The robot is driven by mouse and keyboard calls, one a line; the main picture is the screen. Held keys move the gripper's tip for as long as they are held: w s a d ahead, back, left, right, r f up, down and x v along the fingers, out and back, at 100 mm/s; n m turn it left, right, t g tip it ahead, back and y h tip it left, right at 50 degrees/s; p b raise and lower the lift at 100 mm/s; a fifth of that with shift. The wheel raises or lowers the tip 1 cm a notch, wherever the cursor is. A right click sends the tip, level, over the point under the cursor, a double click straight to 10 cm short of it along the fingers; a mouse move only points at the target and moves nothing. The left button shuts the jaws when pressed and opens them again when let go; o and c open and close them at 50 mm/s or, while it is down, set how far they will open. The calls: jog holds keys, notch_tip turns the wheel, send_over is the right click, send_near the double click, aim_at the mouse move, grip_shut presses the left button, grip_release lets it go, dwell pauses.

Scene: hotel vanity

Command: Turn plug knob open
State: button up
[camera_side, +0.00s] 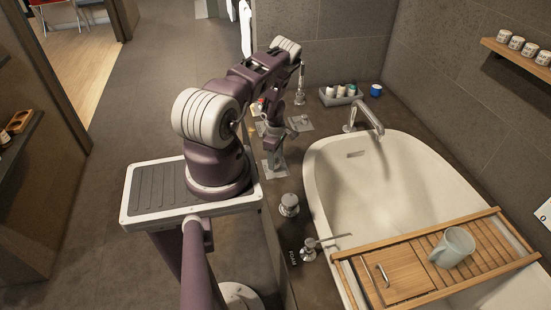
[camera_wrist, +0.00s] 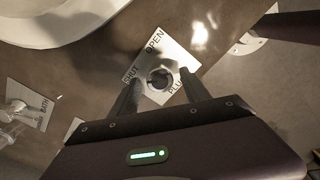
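The plug knob (camera_wrist: 161,77) is a dark round knob on a pale square plate (camera_wrist: 154,95) marked OPEN, SHUT and PLUG in the wrist view. The plate (camera_side: 275,171) also shows in the side view, on the dark counter beside the tub. My gripper (camera_wrist: 161,78) is open above the plate, one finger on each side of the knob. Gaps show between the fingers and the knob, and nothing is held. I cannot tell how far the fingertips are above the plate. The knob's pointing direction is too blurred to read.
A white bathtub (camera_side: 315,165) borders the counter, with a metal spout (camera_side: 368,118) at its far end. Another plate (camera_wrist: 30,103) with a clear handle lies left in the wrist view. A bottle tray (camera_side: 341,96) stands farther back; a metal knob (camera_side: 289,205) stands nearer.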

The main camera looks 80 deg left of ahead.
grip_shut()
jog(key=m, duration=0.7)
jog(key=shift+m, duration=0.4)
jog(key=m, duration=0.4)
jog(key=shift+w, duration=0.1)
jog(key=shift+m, duration=2)
